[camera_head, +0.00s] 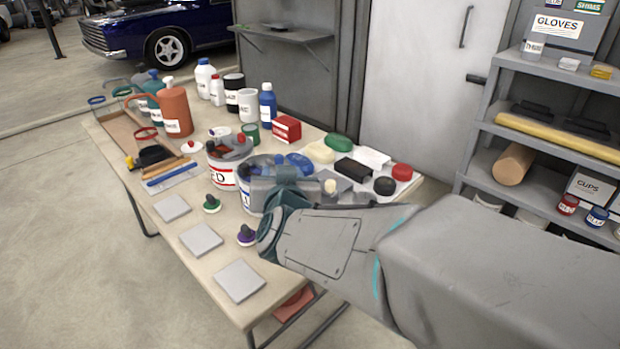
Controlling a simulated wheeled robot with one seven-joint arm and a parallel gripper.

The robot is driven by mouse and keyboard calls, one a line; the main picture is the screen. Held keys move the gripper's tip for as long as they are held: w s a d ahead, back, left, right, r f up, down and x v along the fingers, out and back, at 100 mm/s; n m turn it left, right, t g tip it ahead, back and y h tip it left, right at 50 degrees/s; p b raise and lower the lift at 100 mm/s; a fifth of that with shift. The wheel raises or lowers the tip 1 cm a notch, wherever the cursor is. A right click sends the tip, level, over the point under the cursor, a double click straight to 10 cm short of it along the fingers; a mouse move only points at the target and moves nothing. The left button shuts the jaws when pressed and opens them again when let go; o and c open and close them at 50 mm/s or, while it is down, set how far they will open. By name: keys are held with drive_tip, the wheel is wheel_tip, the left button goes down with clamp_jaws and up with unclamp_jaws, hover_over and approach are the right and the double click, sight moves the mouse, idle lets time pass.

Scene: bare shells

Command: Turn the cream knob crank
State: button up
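A small cream knob (330,186) shows just beyond my wrist, against a grey block-like piece (334,179) on the table. I take it for the knob of the crank; its arm and lower part are hidden. My gripper (284,188) is over the front right part of the table, left of the cream knob. My arm comes in from the right and covers much of the gripper. Its fingertips are not clear, so I cannot tell whether it is open or touches anything.
Two cans of tools, one marked red (222,177) and one blue (246,199), stand close to my gripper. Colored soap-like pieces (320,152) lie behind it. Knobs (247,237) and grey tiles (240,281) line the front edge. A shelf (480,160) stands right.

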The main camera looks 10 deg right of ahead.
sight(329, 187)
drive_tip(key=s+d+f+m+h+b, duration=0.2)
drive_tip(key=d+f+m+h+b, duration=0.3)
drive_tip(key=f+h+b, duration=0.45)
drive_tip(key=shift+y, duration=0.25)
drive_tip(key=x, duration=0.8)
drive_tip(key=b+x, duration=0.1)
drive_tip(key=x, duration=0.4)
drive_tip(key=shift+w+f, duration=0.1)
drive_tip(key=shift+f, duration=0.2)
drive_tip(key=shift+a, duration=0.1)
clamp_jaws()
drive_tip(key=shift+n, duration=0.3)
